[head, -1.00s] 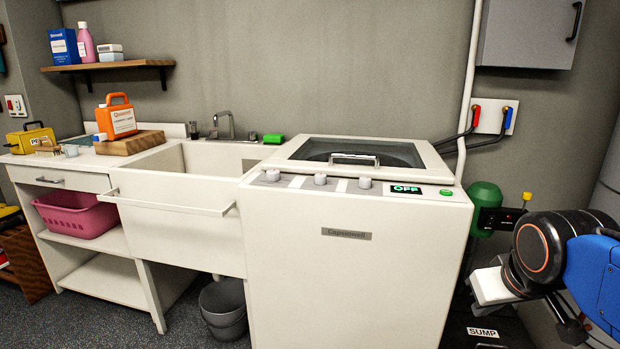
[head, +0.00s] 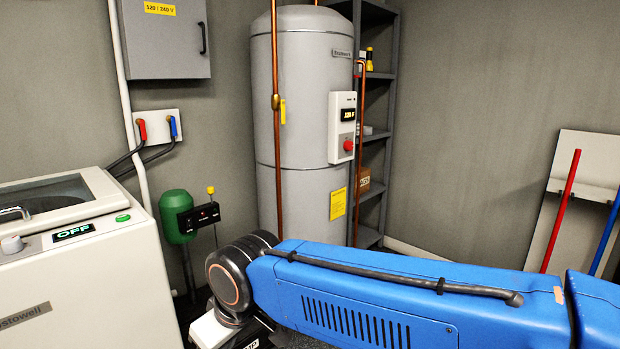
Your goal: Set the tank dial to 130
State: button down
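Below the display is the red dial (head: 348,145). My blue arm reaches across the lower right of the view, in front of the tank's foot. My gripper is not clearly visible; the arm's far end is at the lower middle, well below the dial.
The washer (head: 80,260) stands at the left, its display reading OFF. A green sump unit (head: 178,214) is between washer and tank. Copper pipes (head: 276,130) run up the tank's front. A dark shelf (head: 378,150) stands behind it at the right. A leaning board (head: 580,190) holds red and blue poles.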

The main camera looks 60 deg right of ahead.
aim_at(347, 145)
jog(key=z, duration=1.5)
jog(key=i, duration=0.15)
